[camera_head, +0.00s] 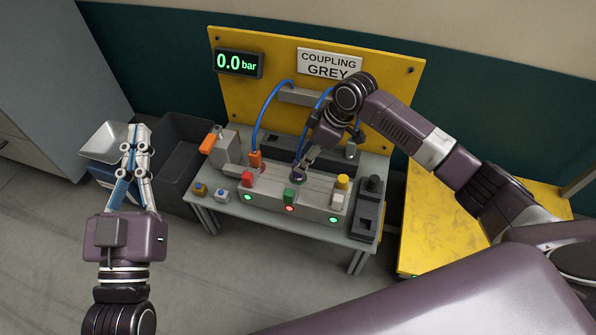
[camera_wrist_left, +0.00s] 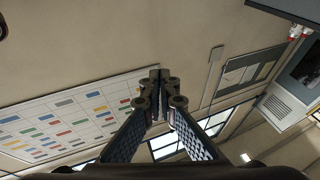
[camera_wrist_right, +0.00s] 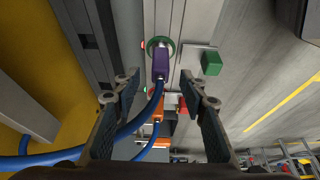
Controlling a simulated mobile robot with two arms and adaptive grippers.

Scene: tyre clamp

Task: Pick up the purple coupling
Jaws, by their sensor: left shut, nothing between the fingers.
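The purple coupling (camera_wrist_right: 160,60) is on the end of a blue hose in the right wrist view, against a round green-rimmed port. In the head view, a small part of it shows at the bench fixture (camera_head: 298,178), below my right gripper (camera_head: 307,161). In the right wrist view, my right gripper (camera_wrist_right: 159,84) is open, with one fingertip on each side of the coupling's line. I see no contact between fingers and coupling. My left gripper (camera_head: 138,137) is shut and empty, away to the left; it also shows shut in the left wrist view (camera_wrist_left: 160,88).
An orange coupling (camera_head: 255,160) on a blue hose stands at the fixture's left. A yellow panel (camera_head: 400,75) rises behind. A dark bin (camera_head: 185,128) stands left of the bench.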

